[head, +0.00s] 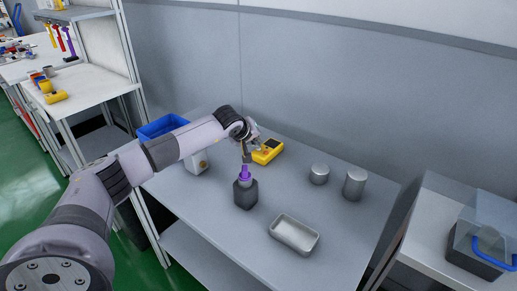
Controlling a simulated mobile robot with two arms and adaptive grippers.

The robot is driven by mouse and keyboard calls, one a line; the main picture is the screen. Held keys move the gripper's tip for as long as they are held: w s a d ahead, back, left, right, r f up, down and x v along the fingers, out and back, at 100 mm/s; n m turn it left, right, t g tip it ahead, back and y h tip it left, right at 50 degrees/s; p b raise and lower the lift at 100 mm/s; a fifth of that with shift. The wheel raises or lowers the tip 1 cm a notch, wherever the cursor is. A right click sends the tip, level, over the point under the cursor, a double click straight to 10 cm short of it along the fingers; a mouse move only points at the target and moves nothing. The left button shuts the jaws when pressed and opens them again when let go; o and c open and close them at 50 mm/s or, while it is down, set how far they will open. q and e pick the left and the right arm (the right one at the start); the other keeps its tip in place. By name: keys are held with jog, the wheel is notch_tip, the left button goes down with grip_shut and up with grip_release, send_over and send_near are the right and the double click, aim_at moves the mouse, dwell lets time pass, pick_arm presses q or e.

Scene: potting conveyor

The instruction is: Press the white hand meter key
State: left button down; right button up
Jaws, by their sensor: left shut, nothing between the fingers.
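A yellow hand meter (268,154) with a dark screen lies on the grey table, towards the wall. A white key cannot be made out on it; the key is too small to tell or hidden. My left gripper (247,158) is shut and empty, pointing down just left of the meter. It shows above a dark bottle (245,195) with a purple top (244,173); whether it touches the meter or the purple top cannot be told. My right gripper is out of view.
A white box (197,164) and a blue bin (160,127) stand left, partly behind my arm. The table between bottle and cylinders is clear.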

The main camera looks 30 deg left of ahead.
aim_at(256, 149)
pick_arm(q)
jog(key=shift+f, duration=0.15)
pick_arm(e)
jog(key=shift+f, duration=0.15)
pick_arm(q)
jog(key=shift+r, duration=0.6)
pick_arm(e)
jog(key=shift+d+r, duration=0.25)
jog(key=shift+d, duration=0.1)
pick_arm(q)
jog(key=shift+r+p, duration=1.75)
jog(key=shift+r, duration=1.25)
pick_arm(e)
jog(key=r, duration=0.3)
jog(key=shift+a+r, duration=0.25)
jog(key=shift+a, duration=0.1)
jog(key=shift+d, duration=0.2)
